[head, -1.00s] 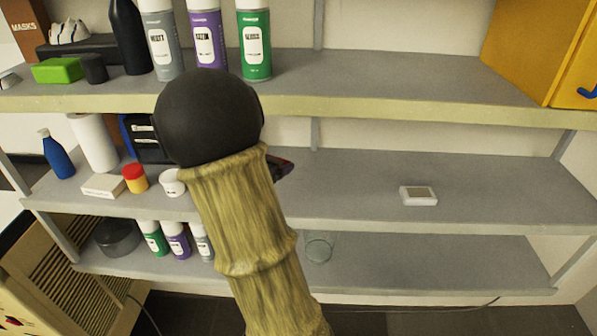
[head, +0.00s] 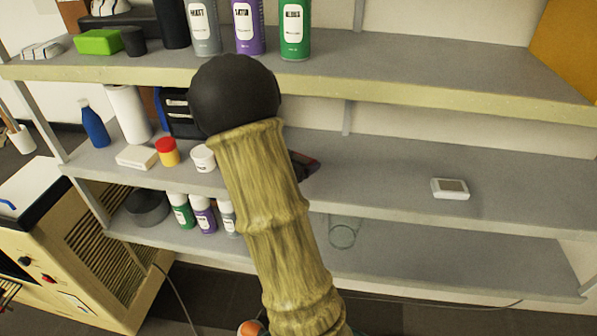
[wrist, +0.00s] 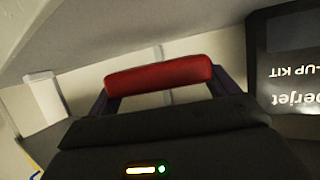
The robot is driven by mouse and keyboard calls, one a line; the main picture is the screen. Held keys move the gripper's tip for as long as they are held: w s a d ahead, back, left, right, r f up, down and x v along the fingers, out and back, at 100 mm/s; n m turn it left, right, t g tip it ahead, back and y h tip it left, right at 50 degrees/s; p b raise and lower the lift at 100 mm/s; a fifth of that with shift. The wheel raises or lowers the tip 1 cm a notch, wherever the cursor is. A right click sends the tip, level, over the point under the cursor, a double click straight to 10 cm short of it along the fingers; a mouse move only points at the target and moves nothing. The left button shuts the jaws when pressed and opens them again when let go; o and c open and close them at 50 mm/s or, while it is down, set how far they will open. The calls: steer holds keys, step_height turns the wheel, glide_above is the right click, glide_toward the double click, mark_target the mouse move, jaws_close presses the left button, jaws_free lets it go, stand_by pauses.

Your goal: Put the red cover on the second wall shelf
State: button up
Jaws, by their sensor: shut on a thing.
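The red cover (wrist: 160,78) shows in the wrist view as a long red bar across the tips of my gripper (wrist: 162,90). My gripper is shut on it. In the head view my gripper (head: 301,168) is mostly hidden behind my arm, with only a dark part and a bit of red showing. It is at the middle wall shelf (head: 385,178), in the space under the upper shelf (head: 420,95). I cannot tell whether the cover touches the shelf board.
A dark kit box (wrist: 292,60) stands close beside my gripper. A white tub (head: 203,158), a red-and-yellow jar (head: 167,152) and a blue bottle (head: 94,124) are on the left. A small white device (head: 450,188) lies to the right, with bare shelf around it.

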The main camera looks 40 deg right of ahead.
steer(key=shift+s+d, duration=0.15)
steer(key=shift+d, duration=0.1)
steer(key=shift+f, duration=0.15)
steer(key=shift+a+f, duration=0.1)
steer(key=shift+f, duration=1.8)
steer(key=shift+f, duration=0.1)
steer(key=o, duration=1)
steer(key=shift+c, duration=0.2)
